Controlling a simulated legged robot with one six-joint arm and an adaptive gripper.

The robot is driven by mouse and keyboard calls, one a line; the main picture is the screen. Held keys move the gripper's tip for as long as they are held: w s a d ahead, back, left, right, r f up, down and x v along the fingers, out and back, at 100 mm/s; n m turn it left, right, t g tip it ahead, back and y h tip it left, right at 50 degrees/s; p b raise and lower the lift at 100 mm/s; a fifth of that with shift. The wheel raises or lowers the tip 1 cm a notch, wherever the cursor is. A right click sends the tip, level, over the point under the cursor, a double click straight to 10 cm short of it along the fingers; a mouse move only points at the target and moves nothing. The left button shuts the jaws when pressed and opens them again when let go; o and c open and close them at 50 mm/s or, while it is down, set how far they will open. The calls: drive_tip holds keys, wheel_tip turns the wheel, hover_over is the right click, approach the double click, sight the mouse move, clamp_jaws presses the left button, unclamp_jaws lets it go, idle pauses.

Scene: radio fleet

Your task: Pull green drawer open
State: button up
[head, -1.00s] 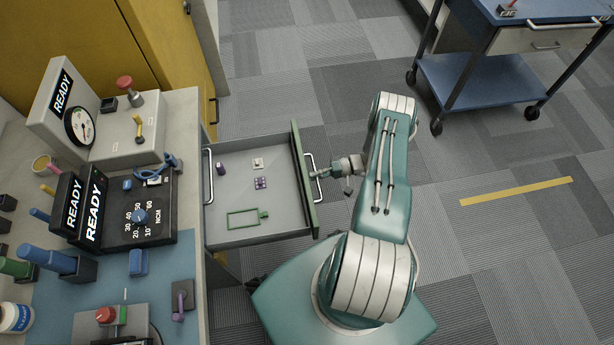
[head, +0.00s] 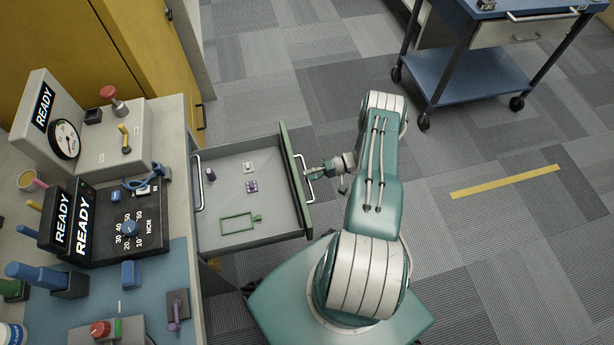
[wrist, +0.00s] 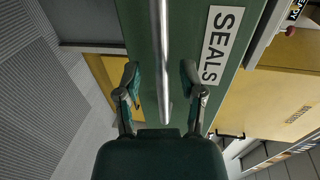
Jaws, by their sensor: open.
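The green-fronted drawer (head: 295,182) stands pulled out from the workbench, with its grey inside showing. Its metal bar handle (head: 309,190) is on the outer face of the green front. In the wrist view the handle (wrist: 161,35) runs between my two spread fingers, beside a white label reading SEALS (wrist: 221,45). My gripper (head: 318,171) is at the handle, open, with a finger on each side of the bar (wrist: 160,75). I see gaps between the bar and the fingers.
The drawer holds a few small items and a green outline frame (head: 237,222). The workbench (head: 180,190) with READY devices is at left, and a yellow cabinet (head: 140,50) is behind. A blue cart (head: 465,80) stands at upper right. Carpet floor is clear between.

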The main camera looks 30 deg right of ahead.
drive_tip(key=v, duration=1.1)
drive_tip(key=shift+f, duration=0.15)
